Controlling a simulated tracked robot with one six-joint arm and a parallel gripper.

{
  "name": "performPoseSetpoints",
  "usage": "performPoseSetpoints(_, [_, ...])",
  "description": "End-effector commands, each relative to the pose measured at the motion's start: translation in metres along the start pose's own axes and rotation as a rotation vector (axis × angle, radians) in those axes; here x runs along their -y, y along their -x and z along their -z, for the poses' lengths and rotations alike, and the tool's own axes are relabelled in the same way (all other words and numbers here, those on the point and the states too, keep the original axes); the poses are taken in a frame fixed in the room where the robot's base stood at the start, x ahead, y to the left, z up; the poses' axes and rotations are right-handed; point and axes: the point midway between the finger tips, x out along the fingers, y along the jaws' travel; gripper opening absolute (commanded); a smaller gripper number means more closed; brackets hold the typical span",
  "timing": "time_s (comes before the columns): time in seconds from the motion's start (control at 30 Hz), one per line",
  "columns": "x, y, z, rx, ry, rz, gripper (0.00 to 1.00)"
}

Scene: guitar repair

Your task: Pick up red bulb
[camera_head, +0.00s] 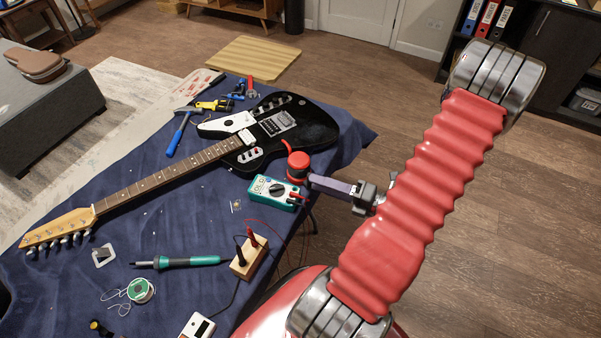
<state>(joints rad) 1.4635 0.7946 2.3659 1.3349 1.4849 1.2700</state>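A red, rounded, bulb-like thing (299,164) is at the right edge of the cloth-covered table, just behind the green multimeter. A dark purple bar (330,186) reaches from beside it to a black block (363,196), which is out past the table edge. The block's far side is hidden behind my red ribbed arm. The bar and block may be my gripper. I cannot make out two separate fingertips, or whether the bar touches the red thing or only ends beside it.
A black guitar (300,128) lies behind the red thing. The green multimeter (272,192) is close in front of it. A wooden block with probes (250,257), a soldering iron (178,262) and a solder spool (140,290) lie nearer. Open floor is on the right.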

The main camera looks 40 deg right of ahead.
Motion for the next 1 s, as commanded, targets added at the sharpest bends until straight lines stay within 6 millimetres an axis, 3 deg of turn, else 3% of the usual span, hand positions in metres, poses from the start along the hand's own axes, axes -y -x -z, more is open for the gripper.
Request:
performPoseSetpoints(0.2, [0.029, 0.027, -0.025, 0.217, -0.239, -0.033, 0.31])
performPoseSetpoints(0.37, [0.035, 0.034, -0.030, 0.268, -0.294, -0.045, 0.31])
performPoseSetpoints(0.77, [0.035, 0.030, -0.031, 0.264, -0.292, -0.045, 0.31])
performPoseSetpoints(1.0, [0.034, 0.009, -0.036, 0.261, -0.291, -0.045, 0.31])
